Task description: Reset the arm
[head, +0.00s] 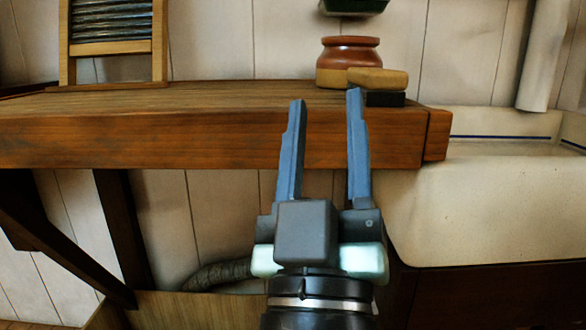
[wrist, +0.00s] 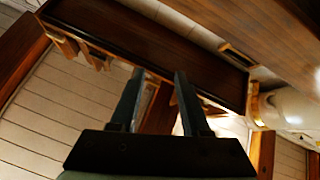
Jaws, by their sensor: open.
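My gripper (head: 326,97) is open and empty, with its two blue-grey fingers apart and pointing up and forward in the head view. It shows in front of the edge of a wooden counter (head: 150,145). In the wrist view my gripper (wrist: 157,75) also has its fingers spread, with nothing between them. A dark wooden surface (wrist: 140,35) lies beyond the fingertips there.
On the counter stand a washboard (head: 112,45), a reddish-brown pot (head: 350,52) and a yellowish block (head: 378,78) on a black one (head: 385,99). A white sink (head: 480,200) adjoins at right. A slanted brace (head: 65,250) is under the counter at left.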

